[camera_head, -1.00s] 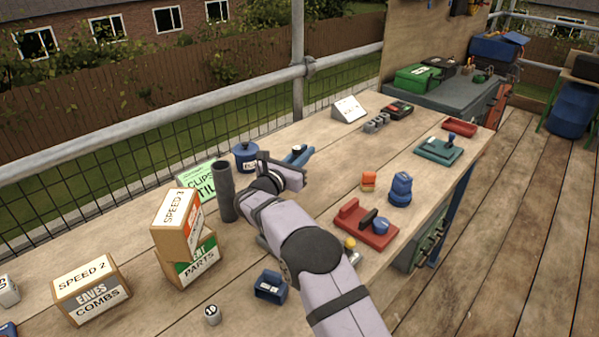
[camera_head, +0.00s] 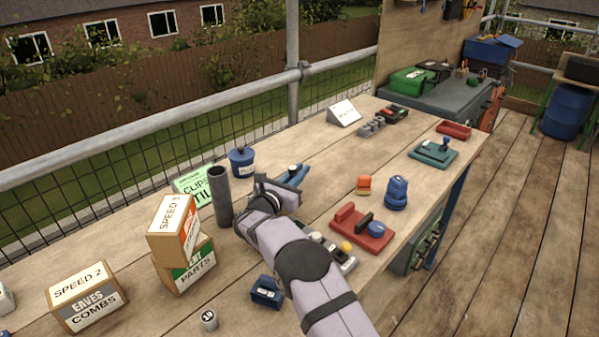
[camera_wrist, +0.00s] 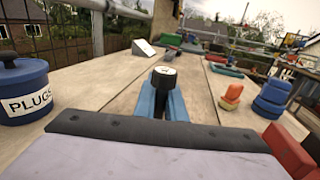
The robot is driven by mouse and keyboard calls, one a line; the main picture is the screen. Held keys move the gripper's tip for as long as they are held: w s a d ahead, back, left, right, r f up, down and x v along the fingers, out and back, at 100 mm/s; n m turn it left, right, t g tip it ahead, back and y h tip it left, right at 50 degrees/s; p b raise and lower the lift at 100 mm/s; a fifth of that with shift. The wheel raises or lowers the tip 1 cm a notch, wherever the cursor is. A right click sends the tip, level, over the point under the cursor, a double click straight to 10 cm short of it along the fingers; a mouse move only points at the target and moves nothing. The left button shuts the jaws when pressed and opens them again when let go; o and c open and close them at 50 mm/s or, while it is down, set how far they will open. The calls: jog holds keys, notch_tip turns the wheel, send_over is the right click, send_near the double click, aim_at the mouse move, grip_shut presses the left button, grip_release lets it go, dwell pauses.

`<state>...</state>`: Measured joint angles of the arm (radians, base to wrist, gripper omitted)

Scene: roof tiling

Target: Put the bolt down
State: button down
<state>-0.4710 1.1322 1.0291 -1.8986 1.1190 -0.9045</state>
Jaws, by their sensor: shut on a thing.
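My gripper (camera_head: 294,173) has blue fingers and is over the middle of the wooden bench (camera_head: 320,205). In the wrist view, the fingers (camera_wrist: 163,100) are shut on a black, round piece with a pale top, which I take to be the bolt (camera_wrist: 163,78). It stands up between the fingertips. In the head view, the bolt (camera_head: 294,167) is a small pale and dark spot at the fingers. Its lower end is hidden, and I cannot tell whether it touches the bench.
A blue PLUGS pot (camera_head: 241,161) and a dark upright tube (camera_head: 220,197) stand left of the gripper. Bare boards lie beyond the fingers.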

aim_at(291, 170)
jog(key=c, duration=1.8)
grip_release()
jog(key=shift+f, duration=0.1)
jog(key=shift+r, duration=0.25)
jog(key=shift+s+a+f, duration=0.15)
jog(key=shift+s+a, duration=0.05)
jog(key=shift+s, duration=0.05)
jog(key=v, duration=0.4)
jog(key=shift+s+a+b, duration=0.2)
jog(key=shift+s+b, duration=0.15)
jog(key=shift+b, duration=0.05)
notch_tip(291, 170, up, 6)
jog(key=shift+w+d+f, duration=0.15)
jog(key=shift+r, duration=0.65)
jog(key=o, duration=0.3)
